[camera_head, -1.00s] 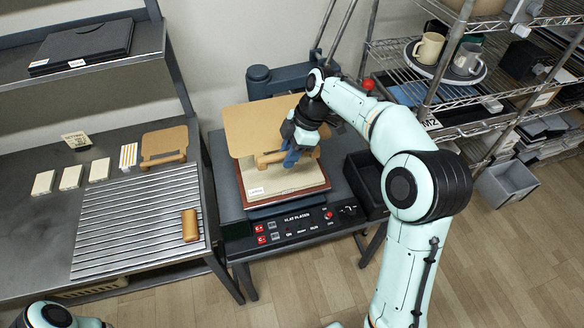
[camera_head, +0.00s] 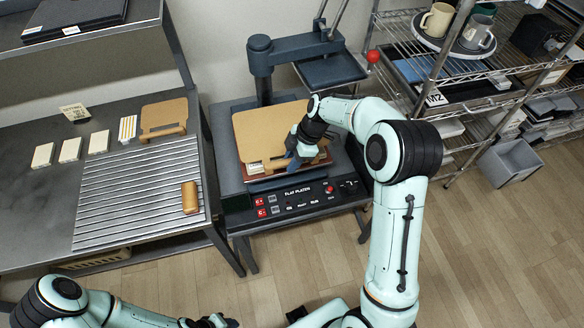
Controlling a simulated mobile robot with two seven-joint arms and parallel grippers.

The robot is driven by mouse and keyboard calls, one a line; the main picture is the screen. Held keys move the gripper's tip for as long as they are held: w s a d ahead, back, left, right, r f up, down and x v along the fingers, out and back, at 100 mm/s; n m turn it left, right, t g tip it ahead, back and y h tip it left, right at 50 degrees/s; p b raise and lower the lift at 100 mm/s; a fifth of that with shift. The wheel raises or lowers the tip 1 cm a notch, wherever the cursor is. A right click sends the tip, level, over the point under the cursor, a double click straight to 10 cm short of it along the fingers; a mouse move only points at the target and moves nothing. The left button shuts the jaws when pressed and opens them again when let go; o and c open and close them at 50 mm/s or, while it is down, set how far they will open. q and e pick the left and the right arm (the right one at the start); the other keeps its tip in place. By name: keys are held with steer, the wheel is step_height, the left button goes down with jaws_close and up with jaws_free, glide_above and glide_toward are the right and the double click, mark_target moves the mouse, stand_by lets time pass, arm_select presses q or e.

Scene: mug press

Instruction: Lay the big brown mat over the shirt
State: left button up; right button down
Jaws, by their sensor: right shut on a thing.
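The big brown mat (camera_head: 262,128) lies flat, or nearly so, over the press's lower bed (camera_head: 226,165). It covers the place of the shirt, so I cannot make out the shirt itself. My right gripper (camera_head: 284,163) is shut on the wooden bar along the mat's front edge, at its right part. A small white label shows at the left end of that bar. Whether the mat rests fully on the shirt is hard to tell. My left gripper (camera_head: 215,321) is at the bottom edge, away from the press, and its fingers are not clear.
The press's upper plate (camera_head: 335,68) is swung aside to the back right. Wire shelves with mugs (camera_head: 437,20) stand at right.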

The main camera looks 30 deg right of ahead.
step_height(320, 180, down, 4)
steer(key=shift+f, duration=0.1)
steer(key=c, duration=0.9)
jaws_free()
steer(key=v, duration=1.2)
